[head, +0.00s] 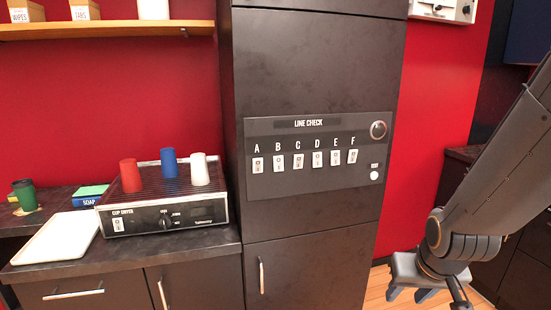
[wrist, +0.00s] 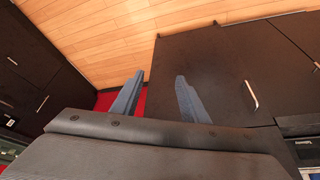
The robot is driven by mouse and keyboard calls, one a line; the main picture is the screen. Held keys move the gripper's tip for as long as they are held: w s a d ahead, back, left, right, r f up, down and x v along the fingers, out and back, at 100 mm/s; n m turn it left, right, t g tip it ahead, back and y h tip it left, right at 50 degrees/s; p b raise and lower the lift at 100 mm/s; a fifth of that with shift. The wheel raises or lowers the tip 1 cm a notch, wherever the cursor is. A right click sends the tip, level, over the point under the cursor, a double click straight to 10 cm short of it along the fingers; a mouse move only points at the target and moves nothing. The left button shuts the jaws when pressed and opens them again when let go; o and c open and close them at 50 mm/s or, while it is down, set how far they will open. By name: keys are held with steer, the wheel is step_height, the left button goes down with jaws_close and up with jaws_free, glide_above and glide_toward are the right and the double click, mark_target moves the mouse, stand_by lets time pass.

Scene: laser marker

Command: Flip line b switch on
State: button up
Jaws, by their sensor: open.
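The line check panel (head: 355,178) is set in a tall dark cabinet in the head view. It has a row of small white switches under the letters A to F. The line B switch (head: 277,164) is second from the left, below the letter B; its on or off position is too small to tell. My gripper (head: 408,294) is low at the right of the head view, well apart from the panel. In the wrist view my gripper (wrist: 157,95) has its two blue-grey fingers apart with nothing between them. The panel is not in the wrist view.
A round knob (head: 378,130) and a white button (head: 374,175) are on the panel's right side. A cup dryer (head: 165,215) with red, blue and white cups stands on the left counter beside a white tray (head: 55,247). The space before the panel looks clear.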

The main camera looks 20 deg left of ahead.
steer(key=w+a+r+n+t+y+p, duration=0.1)
steer(key=w+a+r+t+y+p, duration=0.1)
steer(key=w+a+r+t, duration=0.45)
steer(key=n+t+y+p, duration=0.4)
steer(key=y, duration=0.3)
glide_toward(279, 160)
steer(key=p+x, duration=0.3)
steer(key=x, duration=0.4)
steer(key=shift+a, duration=0.15)
